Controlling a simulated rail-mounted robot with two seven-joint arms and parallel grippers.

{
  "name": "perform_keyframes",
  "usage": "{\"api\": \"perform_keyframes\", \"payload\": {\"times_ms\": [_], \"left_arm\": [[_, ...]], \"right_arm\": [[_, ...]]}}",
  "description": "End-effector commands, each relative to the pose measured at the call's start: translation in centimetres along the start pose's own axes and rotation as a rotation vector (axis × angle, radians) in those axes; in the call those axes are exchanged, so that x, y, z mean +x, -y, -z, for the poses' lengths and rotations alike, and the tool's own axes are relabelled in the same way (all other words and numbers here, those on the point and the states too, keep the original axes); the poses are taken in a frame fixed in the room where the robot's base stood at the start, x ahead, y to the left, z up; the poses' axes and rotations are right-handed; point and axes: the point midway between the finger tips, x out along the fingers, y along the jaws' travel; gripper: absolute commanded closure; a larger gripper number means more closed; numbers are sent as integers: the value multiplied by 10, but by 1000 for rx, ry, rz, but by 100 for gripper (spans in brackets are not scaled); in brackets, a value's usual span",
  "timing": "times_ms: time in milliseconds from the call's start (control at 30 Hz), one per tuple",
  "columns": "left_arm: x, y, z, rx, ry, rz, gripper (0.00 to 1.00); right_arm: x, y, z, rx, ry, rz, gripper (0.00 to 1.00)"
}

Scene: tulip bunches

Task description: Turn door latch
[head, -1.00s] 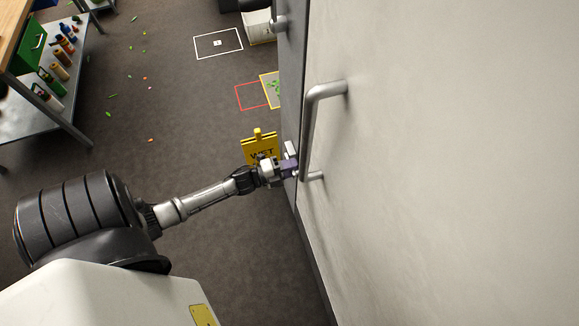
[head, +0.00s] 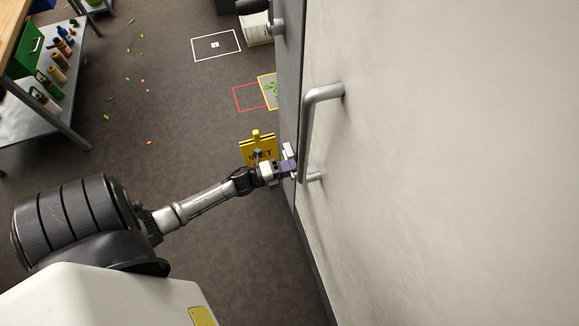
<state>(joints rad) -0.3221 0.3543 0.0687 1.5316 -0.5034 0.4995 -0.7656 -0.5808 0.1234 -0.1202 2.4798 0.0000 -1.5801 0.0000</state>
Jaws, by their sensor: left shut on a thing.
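A large pale door (head: 440,170) fills the right side of the head view, with a grey metal bar handle (head: 308,130) on it. My left gripper (head: 289,164) reaches in from the left to the door's dark grey edge (head: 290,90), beside the lower end of the bar handle. Its white and purple fingertips are shut on the door latch, which is mostly hidden behind them and small at this distance. My right gripper is not in view.
A yellow wet-floor sign (head: 256,146) stands just behind my left gripper. A dark knob-like fitting (head: 253,7) shows at the top. A shelf with bottles (head: 50,82) is at the left. The grey floor between is mostly free, with small scattered bits.

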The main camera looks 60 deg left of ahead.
Motion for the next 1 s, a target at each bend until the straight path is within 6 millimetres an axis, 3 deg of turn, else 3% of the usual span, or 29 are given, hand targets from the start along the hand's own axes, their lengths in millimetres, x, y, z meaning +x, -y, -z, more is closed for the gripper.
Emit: {"api": "perform_keyframes", "payload": {"times_ms": [100, 133, 367, 733, 1000], "left_arm": [[0, 1, 0, 10, -1, 0, 100], [0, 1, 0, 10, -1, 0, 74], [0, 1, 0, 6, -1, 1, 52], [-8, 0, 0, 2, 0, -1, 51], [-56, 0, 0, 2, 1, -3, 51]], "right_arm": [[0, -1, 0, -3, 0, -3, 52], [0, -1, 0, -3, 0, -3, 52], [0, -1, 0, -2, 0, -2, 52], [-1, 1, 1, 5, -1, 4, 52], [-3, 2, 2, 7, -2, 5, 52]]}}
